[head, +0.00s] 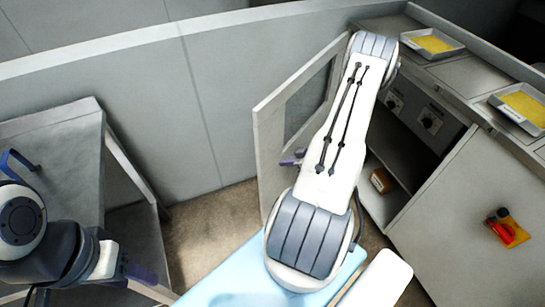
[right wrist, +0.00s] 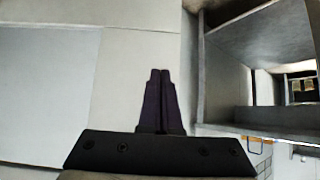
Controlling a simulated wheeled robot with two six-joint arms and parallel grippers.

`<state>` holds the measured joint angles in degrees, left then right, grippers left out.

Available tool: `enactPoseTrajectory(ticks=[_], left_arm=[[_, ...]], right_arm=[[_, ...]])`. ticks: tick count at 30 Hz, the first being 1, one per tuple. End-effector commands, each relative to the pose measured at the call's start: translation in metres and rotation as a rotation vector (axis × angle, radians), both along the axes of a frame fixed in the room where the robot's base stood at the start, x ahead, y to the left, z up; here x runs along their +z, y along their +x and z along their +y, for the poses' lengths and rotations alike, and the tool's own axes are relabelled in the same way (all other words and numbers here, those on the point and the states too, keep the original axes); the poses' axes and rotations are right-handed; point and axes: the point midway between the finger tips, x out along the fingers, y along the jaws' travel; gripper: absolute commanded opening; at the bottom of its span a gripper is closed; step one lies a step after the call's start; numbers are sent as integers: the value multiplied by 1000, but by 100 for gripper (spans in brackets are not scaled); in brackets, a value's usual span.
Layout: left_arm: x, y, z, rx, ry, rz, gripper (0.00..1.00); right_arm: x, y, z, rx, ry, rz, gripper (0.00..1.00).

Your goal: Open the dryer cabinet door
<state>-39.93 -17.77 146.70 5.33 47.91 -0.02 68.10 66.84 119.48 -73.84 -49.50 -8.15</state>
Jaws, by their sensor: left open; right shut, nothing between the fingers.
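The dryer cabinet door (head: 267,135), a grey framed panel with a window, stands swung out from the cabinet (head: 455,190) at the back right. The cabinet's dark inside and a shelf show beside my right arm. My right gripper (head: 292,160) is at the door's window side, mostly hidden behind my arm; I cannot tell whether it touches the door. In the right wrist view its dark purple fingers (right wrist: 161,98) are together and empty. My left gripper (head: 95,285) is open and empty at the lower left, away from the door.
A brown item (head: 380,180) lies inside the cabinet. Trays with yellow sheets (head: 433,42) stand on the counter above. A red switch on a yellow plate (head: 507,228) is on the front at right. A grey cart (head: 50,150) stands at left. A grey partition (head: 200,90) runs behind.

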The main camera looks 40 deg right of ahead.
Motion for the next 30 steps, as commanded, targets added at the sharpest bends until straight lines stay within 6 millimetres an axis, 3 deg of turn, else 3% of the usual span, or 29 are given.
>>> enactPoseTrajectory(ticks=[3,10,26,30], left_arm=[[1,0,0,0,0,0,50],[8,0,0,0,0,0,50],[8,0,0,0,0,0,50],[3,0,0,0,0,0,50]], right_arm=[[-17,18,4,4,0,1,0],[-14,48,9,1,-1,0,0],[-15,57,9,-8,0,1,0],[-18,72,-1,-60,-6,3,0]])
